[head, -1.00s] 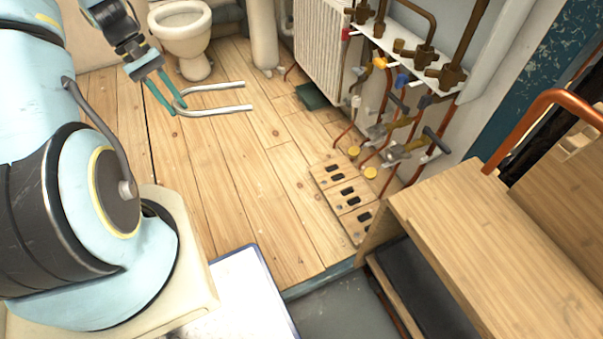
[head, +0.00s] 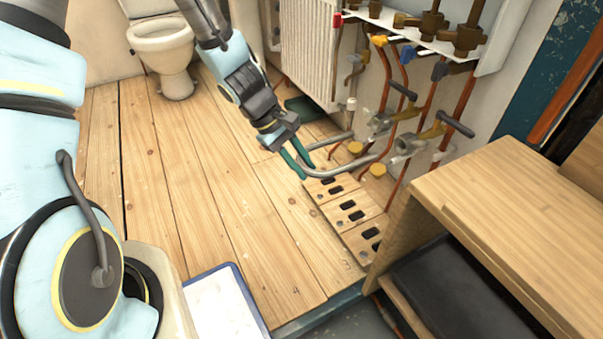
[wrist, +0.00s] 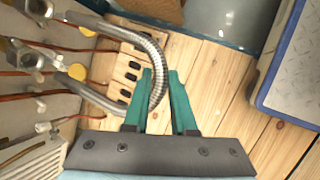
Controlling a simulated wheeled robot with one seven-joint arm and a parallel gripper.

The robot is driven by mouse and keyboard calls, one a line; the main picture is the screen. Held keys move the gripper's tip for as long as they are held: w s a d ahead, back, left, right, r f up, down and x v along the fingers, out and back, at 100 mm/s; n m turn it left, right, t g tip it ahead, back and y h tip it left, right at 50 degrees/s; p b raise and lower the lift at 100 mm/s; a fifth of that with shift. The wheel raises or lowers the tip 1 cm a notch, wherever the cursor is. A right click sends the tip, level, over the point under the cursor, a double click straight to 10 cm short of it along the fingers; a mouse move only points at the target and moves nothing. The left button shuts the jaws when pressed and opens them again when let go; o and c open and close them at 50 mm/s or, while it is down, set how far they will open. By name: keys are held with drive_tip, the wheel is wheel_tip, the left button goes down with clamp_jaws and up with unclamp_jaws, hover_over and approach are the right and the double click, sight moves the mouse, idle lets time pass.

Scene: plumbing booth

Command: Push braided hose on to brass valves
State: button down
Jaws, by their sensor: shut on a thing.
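The braided hose (head: 340,171) is a silver U-shaped tube. It also shows in the wrist view (wrist: 128,36). My gripper (head: 299,163) has teal fingers shut on the hose's bend; the fingers also show in the wrist view (wrist: 164,92). Both hose arms point toward the wall pipework. Two brass valves with dark T-handles, the nearer valve (head: 428,135) and the farther valve (head: 394,112), have silver outlets facing the hose. In the wrist view the hose ends lie close to the outlets (wrist: 38,8) and (wrist: 28,55). I cannot tell whether they touch.
A slotted wooden block (head: 340,215) lies on the floor below the hose. Yellow caps (head: 378,170) and copper pipes stand by the wall. A wooden bench (head: 510,215) is at right, a radiator (head: 308,50) behind. The plank floor at left is clear.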

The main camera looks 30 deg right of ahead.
drive_tip(key=d+p, duration=0.2)
drive_tip(key=d, duration=0.5)
drive_tip(key=shift+s, duration=0.2)
idle(0.5)
idle(0.4)
